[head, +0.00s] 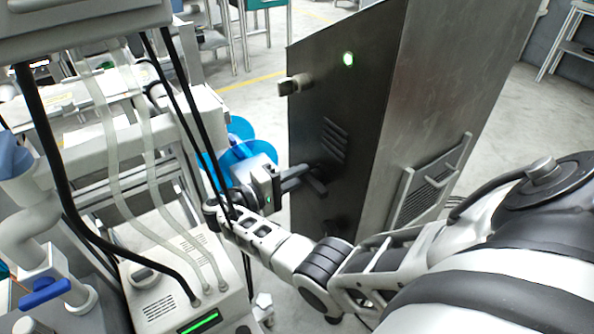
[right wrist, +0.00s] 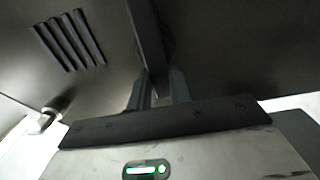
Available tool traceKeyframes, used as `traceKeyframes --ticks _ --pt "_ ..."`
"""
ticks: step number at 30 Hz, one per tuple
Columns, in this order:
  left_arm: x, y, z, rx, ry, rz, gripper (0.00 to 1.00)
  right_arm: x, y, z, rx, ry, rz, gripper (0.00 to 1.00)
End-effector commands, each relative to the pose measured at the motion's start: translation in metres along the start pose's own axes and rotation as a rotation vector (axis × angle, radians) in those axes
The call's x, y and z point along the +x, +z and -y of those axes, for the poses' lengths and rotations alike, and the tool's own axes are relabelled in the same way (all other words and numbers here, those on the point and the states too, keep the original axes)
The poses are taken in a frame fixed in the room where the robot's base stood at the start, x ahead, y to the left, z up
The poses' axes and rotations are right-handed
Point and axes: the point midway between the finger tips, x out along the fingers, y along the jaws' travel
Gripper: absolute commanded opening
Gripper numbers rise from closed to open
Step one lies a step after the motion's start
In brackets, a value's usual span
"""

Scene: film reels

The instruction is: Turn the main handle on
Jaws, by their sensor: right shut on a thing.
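The main handle (head: 316,182) is a dark bar on the front of the dark grey metal cabinet (head: 320,120). In the right wrist view the handle (right wrist: 147,35) runs from the top edge down between the fingers, slightly tilted. My right gripper (head: 296,180) is at the cabinet front and shut on the handle. Its fingers (right wrist: 158,90) show on either side of the bar's lower end. The fingers and the gripper body hide part of the handle. My left gripper is in neither view.
A small knob (head: 294,84) sticks out at the cabinet's upper left. Slots (head: 333,140) are cut in its front. Blue film reels (head: 236,150) are just behind my right gripper. A pale machine with hoses and black cables (head: 185,275) stands close on the left.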

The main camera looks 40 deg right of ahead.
Motion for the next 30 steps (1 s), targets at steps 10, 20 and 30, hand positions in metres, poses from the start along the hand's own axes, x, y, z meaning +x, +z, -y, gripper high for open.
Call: traceKeyframes --ticks 10,20,30 --pt "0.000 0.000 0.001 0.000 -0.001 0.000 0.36 -0.002 0.000 0.001 -0.012 -0.002 -0.003 0.00" --pt "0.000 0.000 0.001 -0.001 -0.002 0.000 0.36 -0.001 0.000 0.001 -0.009 -0.001 -0.001 0.42" --pt "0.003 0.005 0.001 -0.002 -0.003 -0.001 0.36 -0.027 -0.001 0.002 -0.006 -0.003 -0.004 0.42"
